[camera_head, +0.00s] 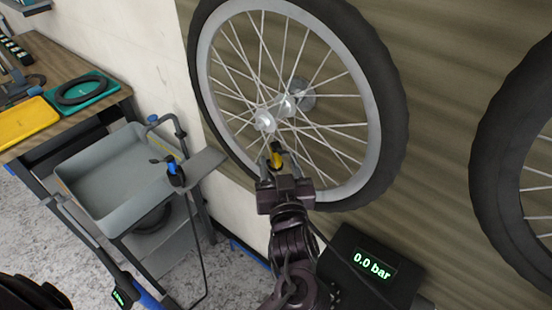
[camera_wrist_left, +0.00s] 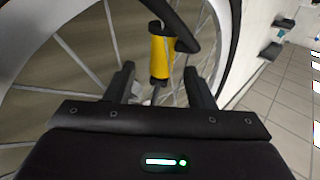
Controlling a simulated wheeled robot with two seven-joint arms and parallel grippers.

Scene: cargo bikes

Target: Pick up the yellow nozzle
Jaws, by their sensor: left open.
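The yellow nozzle (camera_head: 277,154) is a small yellow cylinder with black ends, in front of the lower spokes of the spoked wheel (camera_head: 393,110). In the left wrist view the yellow nozzle (camera_wrist_left: 159,56) stands nearly upright, and a black curved hose runs from its top. My left gripper (camera_head: 279,166) is open at the nozzle. In the left wrist view its two fingers (camera_wrist_left: 159,72) stand on either side of the nozzle's lower part, with gaps on both sides. No finger visibly touches it. My right gripper is not seen.
A black box reading 0.0 bar (camera_head: 372,264) stands below the wheel. A grey tray cart (camera_head: 110,175) is at left, with a black and blue pump head (camera_head: 174,172) on its side shelf. A wooden bench (camera_head: 50,62) holds yellow and green trays. A second wheel (camera_head: 492,160) is at right.

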